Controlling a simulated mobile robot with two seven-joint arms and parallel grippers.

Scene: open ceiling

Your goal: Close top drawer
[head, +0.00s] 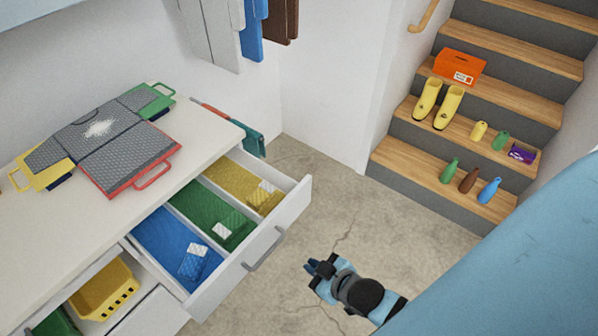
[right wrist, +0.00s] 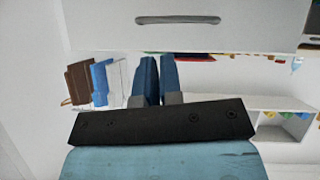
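The white top drawer (head: 294,207) is pulled well out of the white cabinet in the head view. Its inside is split into blue, green and yellow sections. A grey bar handle (head: 264,249) is on its front. My right gripper (head: 312,267) is in front of the drawer, to the right of the handle and apart from it, with its fingers together and empty. In the right wrist view the two blue fingers (right wrist: 159,80) point toward the drawer front (right wrist: 260,30), with the handle (right wrist: 178,20) above them. My left gripper is not in view.
Folded crates lie on the countertop (head: 205,122). A yellow basket (head: 103,290) sits in an open space below. Stairs (head: 405,157) at the right hold boots (head: 448,107), bottles and an orange box (head: 459,67). The concrete floor (head: 345,205) before the drawer is clear.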

